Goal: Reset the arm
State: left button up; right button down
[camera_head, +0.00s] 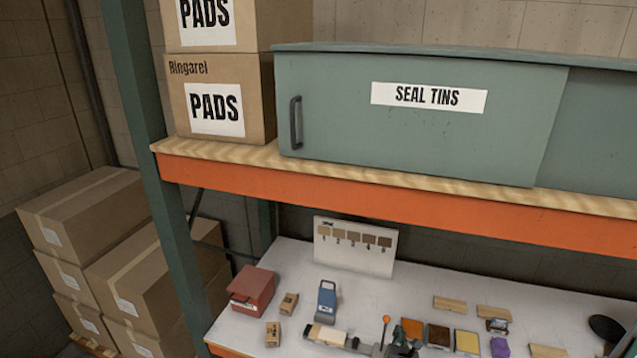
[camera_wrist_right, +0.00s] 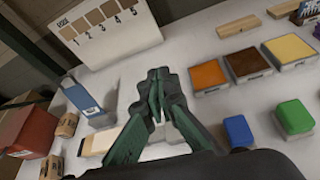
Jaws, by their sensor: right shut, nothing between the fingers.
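My right gripper (camera_wrist_right: 158,78) shows in the wrist view with its dark green fingers together, shut and empty. It hangs over the white worktop, between a blue container (camera_wrist_right: 82,96) and an orange-brown pad (camera_wrist_right: 208,75). In the head view the right gripper (camera_head: 400,338) is a small dark shape near the bottom edge, just left of the pads. The gripper hides part of a pale item behind it. My left gripper is in neither view.
An orange-edged shelf (camera_head: 400,198) carries a green SEAL TINS cabinet (camera_head: 420,120) above the worktop (camera_head: 420,285). A sample board (camera_head: 353,246) stands at the back. A red box (camera_head: 252,289), small cartons and several pads crowd the worktop. A green post (camera_head: 150,150) stands left.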

jog(key=s+d+f+m+g, duration=0.1)
jog(key=s+f+m+g, duration=0.15)
jog(key=s+m, duration=0.45)
jog(key=s+d+f+m+g, duration=0.1)
jog(key=s+f+m, duration=0.3)
jog(key=s, duration=0.4)
jog(key=s+d+f+m+g, duration=0.2)
jog(key=s+f+m, duration=0.1)
jog(key=s+m, duration=0.4)
jog(key=s+m+g+y, duration=0.35)
jog(key=s+m, duration=0.95)
jog(key=s, duration=1.2)
notch_tip(320, 180, down, 40)
jog(key=a+n+g+b, duration=0.1)
jog(key=a+g+b, duration=0.1)
jog(key=b, duration=0.9)
jog(key=s+f+b, duration=0.5)
jog(key=s+f, duration=0.5)
jog(key=f, duration=0.4)
jog(key=s+f+g+b, duration=0.1)
jog(key=s+f+b, duration=0.4)
jog(key=s+f, duration=0.5)
notch_tip(320, 180, down, 4)
jog(key=shift+s+d+f+n+g, duration=0.2)
jog(key=shift+s+f+n+g, duration=0.05)
jog(key=shift+n+g, duration=0.05)
